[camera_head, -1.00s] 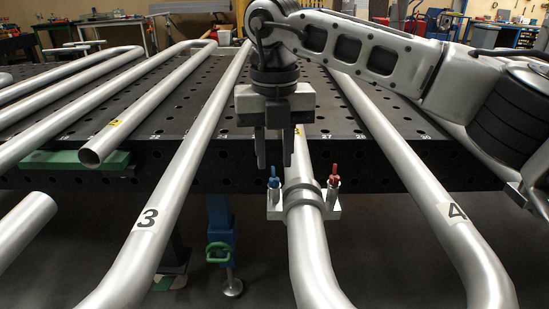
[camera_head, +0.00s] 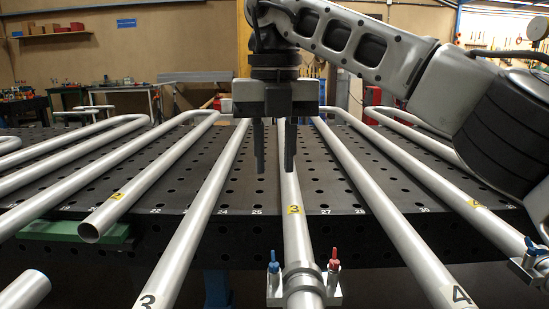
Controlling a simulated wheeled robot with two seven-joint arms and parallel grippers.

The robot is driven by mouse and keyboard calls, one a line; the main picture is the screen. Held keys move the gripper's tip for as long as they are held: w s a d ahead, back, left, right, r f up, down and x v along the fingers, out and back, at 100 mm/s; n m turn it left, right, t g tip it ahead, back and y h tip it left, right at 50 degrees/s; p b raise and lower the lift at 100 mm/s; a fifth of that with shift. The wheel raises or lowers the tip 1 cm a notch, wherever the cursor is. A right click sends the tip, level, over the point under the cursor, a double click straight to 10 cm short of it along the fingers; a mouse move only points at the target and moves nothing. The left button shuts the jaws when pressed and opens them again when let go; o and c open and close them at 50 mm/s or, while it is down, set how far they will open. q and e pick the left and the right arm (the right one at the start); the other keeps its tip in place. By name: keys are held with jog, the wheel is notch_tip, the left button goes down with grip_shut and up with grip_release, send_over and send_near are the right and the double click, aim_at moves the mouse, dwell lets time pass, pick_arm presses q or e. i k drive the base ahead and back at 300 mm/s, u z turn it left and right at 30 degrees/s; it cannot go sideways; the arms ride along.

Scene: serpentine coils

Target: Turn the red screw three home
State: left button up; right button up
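The red screw (camera_head: 334,260) stands upright on the right side of a metal clamp (camera_head: 302,284) around the pipe with the yellow 3 label. A blue screw (camera_head: 274,263) stands on the clamp's left side. My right gripper (camera_head: 274,165) points down above and behind the clamp, over the perforated table and beside the pipe. Its two fingers are apart with nothing seen between them. It is clear of the red screw. My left gripper is not in view.
Several steel pipes run across the black perforated table (camera_head: 150,195). Another clamp with a blue screw (camera_head: 531,246) is at the right edge. An open pipe end (camera_head: 90,232) lies above a green support (camera_head: 60,231) at left. Room above the clamp is free.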

aim_at(334, 263)
jog(key=k, duration=1)
